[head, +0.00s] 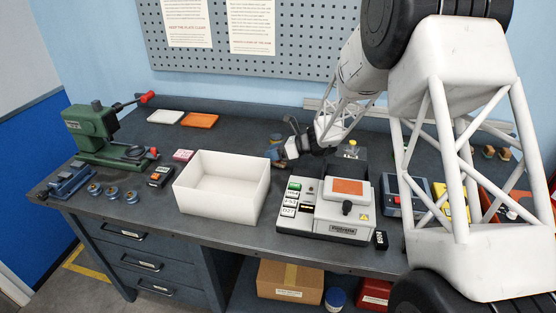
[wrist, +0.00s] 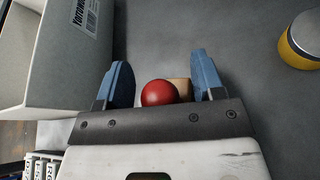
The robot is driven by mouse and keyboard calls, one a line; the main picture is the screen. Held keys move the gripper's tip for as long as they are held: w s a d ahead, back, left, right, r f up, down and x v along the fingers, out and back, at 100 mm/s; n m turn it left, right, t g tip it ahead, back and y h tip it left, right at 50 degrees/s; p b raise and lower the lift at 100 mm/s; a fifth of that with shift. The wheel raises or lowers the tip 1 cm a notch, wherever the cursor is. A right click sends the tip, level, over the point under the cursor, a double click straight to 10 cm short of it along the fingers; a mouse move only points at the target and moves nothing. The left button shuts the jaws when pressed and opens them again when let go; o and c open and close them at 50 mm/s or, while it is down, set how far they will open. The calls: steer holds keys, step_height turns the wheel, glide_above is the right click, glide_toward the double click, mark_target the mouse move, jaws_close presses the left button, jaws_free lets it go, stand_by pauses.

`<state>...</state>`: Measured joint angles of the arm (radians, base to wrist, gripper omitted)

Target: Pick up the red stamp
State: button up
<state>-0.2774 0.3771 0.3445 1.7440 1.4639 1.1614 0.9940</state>
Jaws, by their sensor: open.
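In the wrist view, the red stamp (wrist: 158,93) shows as a round, glossy red knob with a light wooden part beside it. It sits between the two blue fingers of my gripper (wrist: 163,75), which stand apart with a gap on each side of the knob. The lower part of the stamp is hidden behind the gripper's dark front bar. In the head view, my gripper (head: 283,143) is low over the back of the bench, behind the white bin and the grey machine. I cannot make out the stamp in the head view.
A white open bin (head: 215,205) and a grey machine with an orange panel (head: 330,228) stand in front of my gripper. A yellow-banded jar (wrist: 303,42) is at the right in the wrist view. A light box (wrist: 62,75) is close left of the fingers. Bare bench lies ahead.

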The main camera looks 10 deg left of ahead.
steer(key=shift+c, duration=0.3)
steer(key=c, duration=0.9)
steer(key=shift+r, duration=0.15)
steer(key=shift+c, duration=0.2)
step_height(320, 180, up, 10)
stand_by(0.6)
